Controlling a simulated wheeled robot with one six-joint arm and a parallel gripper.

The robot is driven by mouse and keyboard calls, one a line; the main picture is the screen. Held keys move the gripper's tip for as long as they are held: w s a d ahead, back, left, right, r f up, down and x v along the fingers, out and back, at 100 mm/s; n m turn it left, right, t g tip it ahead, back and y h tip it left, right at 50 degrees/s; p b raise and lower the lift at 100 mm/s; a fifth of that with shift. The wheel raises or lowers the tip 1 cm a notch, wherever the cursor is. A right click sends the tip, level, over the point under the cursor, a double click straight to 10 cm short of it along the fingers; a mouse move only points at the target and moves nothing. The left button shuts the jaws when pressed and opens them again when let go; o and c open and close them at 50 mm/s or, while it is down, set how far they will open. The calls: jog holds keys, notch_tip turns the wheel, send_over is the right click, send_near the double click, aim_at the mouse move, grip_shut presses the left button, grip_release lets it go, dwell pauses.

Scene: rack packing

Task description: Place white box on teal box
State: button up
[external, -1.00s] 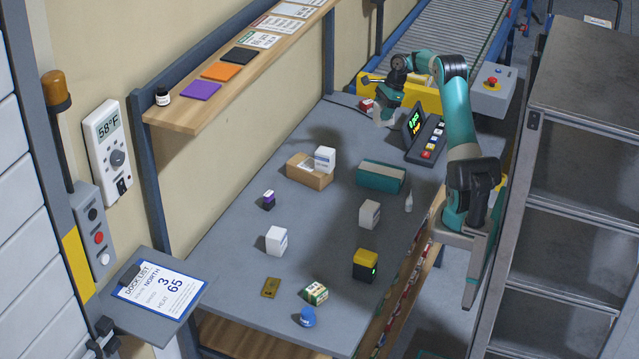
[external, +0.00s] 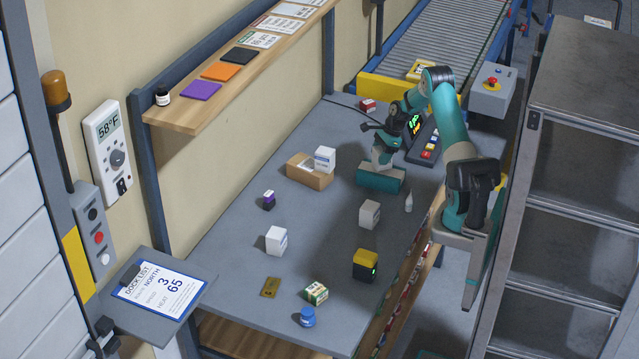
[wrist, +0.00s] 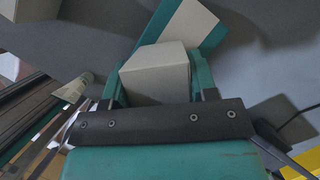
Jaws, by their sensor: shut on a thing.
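My gripper (external: 384,152) is shut on a white box (wrist: 155,72), which also shows in the external view (external: 381,158). The gripper points down. The teal box (external: 380,180), with a pale top, lies on the grey table right below it. In the wrist view the teal box (wrist: 212,40) shows partly beyond the held box, angled to it. The held box is over the teal box's top in the external view. I cannot tell whether the two touch. The held box's lower part and much of the teal box's top are hidden.
A cardboard box (external: 306,174) with another white box (external: 325,158) on it stands left of the teal box. A keypad console (external: 428,143) is to the right. A white bottle (external: 409,202) and a pale box (external: 369,214) stand nearer. The table's (external: 330,225) middle has free room.

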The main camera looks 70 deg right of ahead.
jog(key=shift+f, duration=0.7)
jog(key=shift+f, duration=0.1)
jog(key=o, duration=1)
